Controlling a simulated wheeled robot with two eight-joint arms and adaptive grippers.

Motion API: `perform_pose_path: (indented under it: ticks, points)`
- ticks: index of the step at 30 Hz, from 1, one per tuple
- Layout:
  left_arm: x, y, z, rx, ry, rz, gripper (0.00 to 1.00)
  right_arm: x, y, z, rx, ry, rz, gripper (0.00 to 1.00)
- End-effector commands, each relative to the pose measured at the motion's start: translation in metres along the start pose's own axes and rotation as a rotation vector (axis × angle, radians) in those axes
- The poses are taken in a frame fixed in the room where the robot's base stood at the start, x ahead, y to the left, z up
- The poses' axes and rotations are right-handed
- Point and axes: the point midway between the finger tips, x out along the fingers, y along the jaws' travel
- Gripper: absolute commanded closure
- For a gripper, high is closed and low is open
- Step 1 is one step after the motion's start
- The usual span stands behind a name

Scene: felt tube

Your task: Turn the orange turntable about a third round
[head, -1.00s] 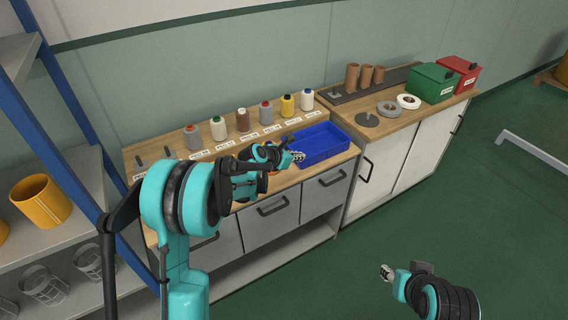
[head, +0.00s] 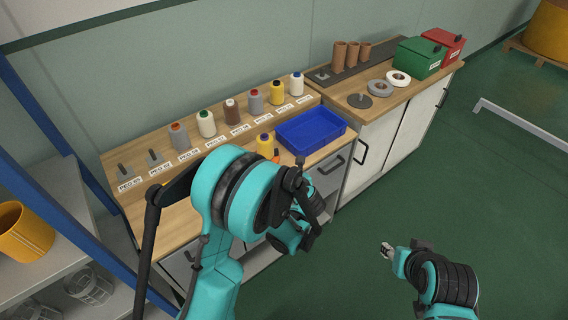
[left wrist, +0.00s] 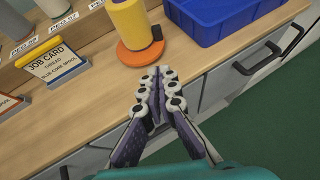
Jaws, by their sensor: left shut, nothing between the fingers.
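The orange turntable (left wrist: 140,57) is a flat disc on the wooden counter in the left wrist view. A yellow spool (left wrist: 128,22) stands upright on it, and a small dark block (left wrist: 157,33) sits at its right edge. In the head view only a sliver of the turntable (head: 276,154) shows beside the yellow spool (head: 264,143), behind my arm. My left gripper (left wrist: 160,74) is shut and empty, its fingertips near the turntable's front edge; contact cannot be told. My right gripper (head: 386,250) hangs over the green floor, far from the counter, too small to read.
A blue tray (head: 311,133) stands right of the turntable. A job card (left wrist: 55,62) stands to its left. Several spools on pegs line the back of the counter, including a brown one (head: 231,112). Drawer handles (left wrist: 255,60) stick out below the front edge.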

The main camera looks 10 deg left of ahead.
Motion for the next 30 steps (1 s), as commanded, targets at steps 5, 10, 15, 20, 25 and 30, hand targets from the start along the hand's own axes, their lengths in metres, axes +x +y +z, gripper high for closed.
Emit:
perform_pose_path:
  ticks: [5,10,15,20,25,30]
  points:
    - [0.038,0.001,-0.002,-0.003,-0.002,0.003,1.00,0.010,0.000,0.007,0.000,0.000,0.000,0.60]
    - [0.075,0.001,-0.001,-0.004,-0.003,0.002,1.00,0.019,0.000,0.014,0.000,0.000,0.000,0.60]
    - [0.103,0.001,0.008,-0.004,-0.004,0.001,1.00,0.025,0.000,0.018,0.000,0.000,0.000,0.60]
    - [0.117,0.001,0.017,-0.002,-0.004,0.001,1.00,0.028,0.000,0.020,0.000,0.000,0.000,0.60]
    - [0.122,0.000,0.021,-0.002,-0.004,-0.001,1.00,0.029,0.000,0.021,0.000,0.000,0.000,0.60]
    - [0.121,0.000,0.022,-0.002,-0.004,-0.001,1.00,0.029,0.000,0.021,0.000,0.000,0.000,0.60]
